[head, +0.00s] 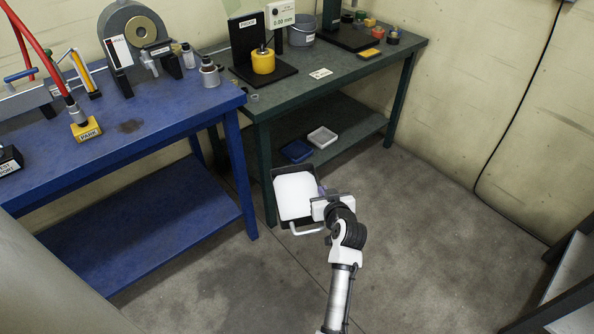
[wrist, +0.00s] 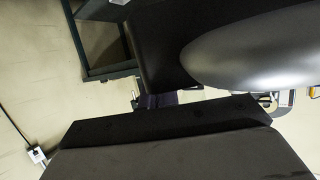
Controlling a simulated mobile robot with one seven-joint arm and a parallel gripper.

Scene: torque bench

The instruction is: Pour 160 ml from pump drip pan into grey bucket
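A dark rectangular pan (head: 277,196), which I take for the pump drip pan, is held in the air in front of the green bench. Its inside shows a broad pale surface; I cannot tell whether that is liquid or glare. A white bar handle sticks out at its near end. My gripper (head: 322,205) is at the pan's right side and appears shut on it; the fingertips are mostly hidden. In the wrist view a large dark panel (wrist: 180,155), probably the pan, fills the bottom. The grey bucket (head: 302,32) stands upright at the back of the green bench, apart from the pan.
The green bench (head: 335,78) also holds a yellow cylinder (head: 263,61) on a black stand, a gauge display (head: 281,15) and several small coloured pots. Blue and white trays lie on its lower shelf. A blue bench (head: 160,108) stands left.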

